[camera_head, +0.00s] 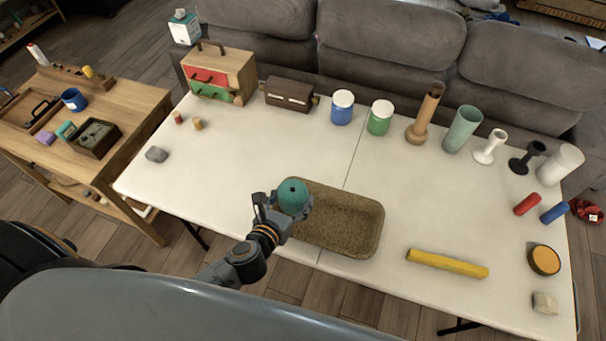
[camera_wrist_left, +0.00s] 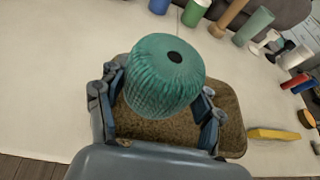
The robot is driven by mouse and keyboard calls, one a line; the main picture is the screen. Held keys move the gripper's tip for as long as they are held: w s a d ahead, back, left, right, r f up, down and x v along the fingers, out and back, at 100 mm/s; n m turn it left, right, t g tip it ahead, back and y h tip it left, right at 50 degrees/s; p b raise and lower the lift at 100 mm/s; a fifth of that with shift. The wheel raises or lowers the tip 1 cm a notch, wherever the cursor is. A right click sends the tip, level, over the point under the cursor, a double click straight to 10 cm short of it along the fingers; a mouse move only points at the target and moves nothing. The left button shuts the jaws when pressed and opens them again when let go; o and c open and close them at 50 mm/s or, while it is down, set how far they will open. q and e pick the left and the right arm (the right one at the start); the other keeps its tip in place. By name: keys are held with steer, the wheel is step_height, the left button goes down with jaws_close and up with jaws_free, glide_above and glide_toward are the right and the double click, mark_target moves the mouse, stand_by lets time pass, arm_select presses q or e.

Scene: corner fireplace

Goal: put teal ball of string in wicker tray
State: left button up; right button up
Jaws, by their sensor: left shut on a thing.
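The teal ball of string (camera_head: 293,195) is round with a dark hole on top. My left gripper (camera_head: 282,208) is shut on it, with a finger on each side in the left wrist view (camera_wrist_left: 160,110). The ball (camera_wrist_left: 165,75) shows large there. The wicker tray (camera_head: 345,220) is a brown shallow rectangle with rounded corners on the white table. In the head view the ball overlaps the tray's left end. In the left wrist view the tray (camera_wrist_left: 232,125) shows behind and below the ball. The ball hides part of the tray. My right gripper is not in view.
A yellow bar (camera_head: 447,263) lies right of the tray on the white table (camera_head: 240,150). Jars, a blue one (camera_head: 342,108) and a green one (camera_head: 380,118), a tall wooden vase (camera_head: 426,112) and candle holders line the back. The table left of the tray is mostly clear.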

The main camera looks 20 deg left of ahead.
arm_select(q)
steer(key=d+p, duration=0.1)
steer(key=p, duration=0.1)
steer(key=w+d+r+p, duration=0.1)
steer(key=p, duration=0.1)
steer(key=shift+w+r+m+h, duration=0.1)
steer(key=shift+w+m+h, duration=0.1)
steer(key=shift+m+h, duration=0.15)
steer(key=shift+d+f, duration=0.15)
steer(key=shift+f, duration=0.1)
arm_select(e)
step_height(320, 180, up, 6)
arm_select(q)
steer(key=shift+f+b, duration=0.35)
steer(key=shift+f, duration=0.1)
steer(key=b, duration=1)
glide_above(303, 224)
step_height(303, 224, down, 10)
steer(key=shift+w+f, duration=0.1)
steer(key=shift+w, duration=0.05)
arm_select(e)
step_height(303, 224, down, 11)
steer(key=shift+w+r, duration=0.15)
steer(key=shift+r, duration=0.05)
arm_select(q)
steer(key=o, duration=1.3)
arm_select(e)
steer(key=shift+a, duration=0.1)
